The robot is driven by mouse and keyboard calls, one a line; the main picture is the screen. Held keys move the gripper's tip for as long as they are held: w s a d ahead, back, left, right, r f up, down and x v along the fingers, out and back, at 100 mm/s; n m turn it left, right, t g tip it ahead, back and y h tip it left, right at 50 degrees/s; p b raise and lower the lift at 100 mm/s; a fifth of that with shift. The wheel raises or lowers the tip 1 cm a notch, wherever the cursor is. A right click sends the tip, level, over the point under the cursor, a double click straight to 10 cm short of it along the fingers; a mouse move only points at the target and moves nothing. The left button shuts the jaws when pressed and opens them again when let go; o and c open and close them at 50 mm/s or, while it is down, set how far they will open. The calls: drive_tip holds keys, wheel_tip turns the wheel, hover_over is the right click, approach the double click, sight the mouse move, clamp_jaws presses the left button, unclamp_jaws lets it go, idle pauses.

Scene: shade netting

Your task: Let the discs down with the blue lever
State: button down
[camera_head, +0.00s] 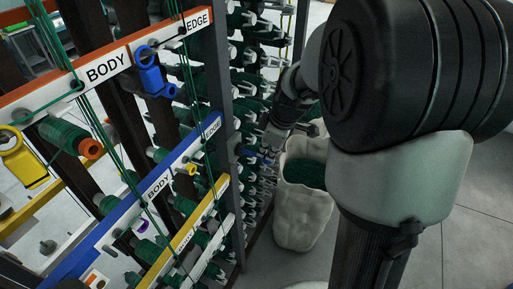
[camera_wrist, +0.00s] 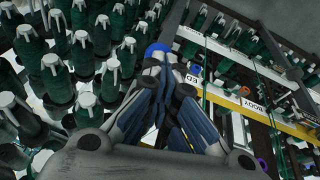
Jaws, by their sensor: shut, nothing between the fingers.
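The blue lever (camera_head: 150,75) hangs at the upper left rail of the rack in the head view, beside the BODY label and below a blue ring. I cannot make out the discs for certain. My gripper (camera_head: 267,155) is shut and empty beside the rack's right side, well apart from the lever. In the wrist view my gripper (camera_wrist: 160,65) points at the thread cones, with a rounded blue piece (camera_wrist: 157,48) at its fingertips; I cannot tell whether they touch. The lever is not identifiable in the wrist view.
A yellow lever (camera_head: 24,162) hangs at the far left. Green thread cones (camera_head: 250,110) on pegs fill the rack behind my gripper. A pale sack (camera_head: 303,205) stands on the floor below it. Dark posts and green threads cross the rack. Floor at lower right is clear.

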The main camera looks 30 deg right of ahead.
drive_tip(key=shift+s+d+f+b, duration=0.1)
drive_tip(key=shift+s+f+b, duration=0.05)
drive_tip(key=shift+f+b, duration=0.5)
drive_tip(key=shift+s+d+f+b, duration=0.15)
drive_tip(key=shift+f+b, duration=0.4)
drive_tip(key=shift+b, duration=0.25)
drive_tip(key=shift+s+d+f+b, duration=0.1)
drive_tip(key=shift+s+f+b, duration=0.05)
drive_tip(key=shift+f+b, duration=0.5)
